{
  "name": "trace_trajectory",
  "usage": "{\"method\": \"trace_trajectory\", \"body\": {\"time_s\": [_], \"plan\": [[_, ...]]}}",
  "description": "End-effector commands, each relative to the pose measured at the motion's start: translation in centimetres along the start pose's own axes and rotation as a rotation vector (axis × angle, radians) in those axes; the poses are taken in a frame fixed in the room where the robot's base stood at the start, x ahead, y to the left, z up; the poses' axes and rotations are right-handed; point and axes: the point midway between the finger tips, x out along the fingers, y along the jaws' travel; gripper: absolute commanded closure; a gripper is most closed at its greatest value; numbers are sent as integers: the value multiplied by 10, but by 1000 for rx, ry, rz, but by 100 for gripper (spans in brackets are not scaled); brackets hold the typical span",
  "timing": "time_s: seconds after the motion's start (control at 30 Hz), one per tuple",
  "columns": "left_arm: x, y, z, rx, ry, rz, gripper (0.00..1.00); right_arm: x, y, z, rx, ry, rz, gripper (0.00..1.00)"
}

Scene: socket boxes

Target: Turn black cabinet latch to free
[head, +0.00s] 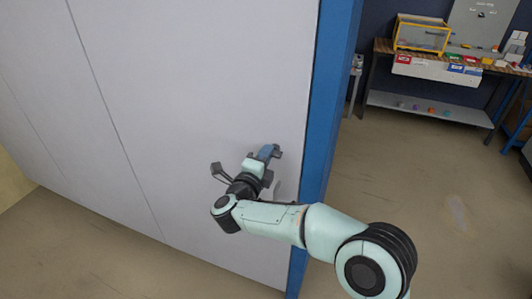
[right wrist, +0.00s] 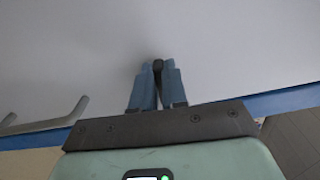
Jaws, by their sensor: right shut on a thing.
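The black cabinet latch (right wrist: 158,65) shows as a small dark piece on the pale grey panel in the right wrist view. It sits between the blue fingertips of my right gripper (right wrist: 157,72), which is shut on it. Most of the latch is hidden by the fingers, so its turn angle cannot be told. In the head view my right gripper (head: 269,152) reaches the pale panel (head: 220,80) near its right edge. My left gripper is in neither view.
A blue post (head: 322,140) runs along the panel's right edge. A grey bent handle (right wrist: 68,115) stands off the panel at left in the wrist view. Open floor (head: 430,190) lies to the right, with a workbench (head: 440,69) behind.

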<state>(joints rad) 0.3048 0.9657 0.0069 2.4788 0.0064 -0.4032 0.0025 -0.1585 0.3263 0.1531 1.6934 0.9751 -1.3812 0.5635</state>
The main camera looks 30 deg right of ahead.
Motion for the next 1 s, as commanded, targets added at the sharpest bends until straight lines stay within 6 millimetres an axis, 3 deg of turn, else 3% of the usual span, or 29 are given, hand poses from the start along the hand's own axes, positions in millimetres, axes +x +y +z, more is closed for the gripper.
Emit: {"method": "trace_trajectory", "body": {"time_s": [0.73,0.8,0.83,1.0], "plan": [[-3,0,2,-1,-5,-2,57,0,1,0,-93,-1,-1,100],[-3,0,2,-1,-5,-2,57,0,1,0,-93,-1,-1,71],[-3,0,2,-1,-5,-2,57,0,1,0,-93,-1,-1,62],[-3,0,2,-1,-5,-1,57,0,1,0,-92,0,0,62]]}}
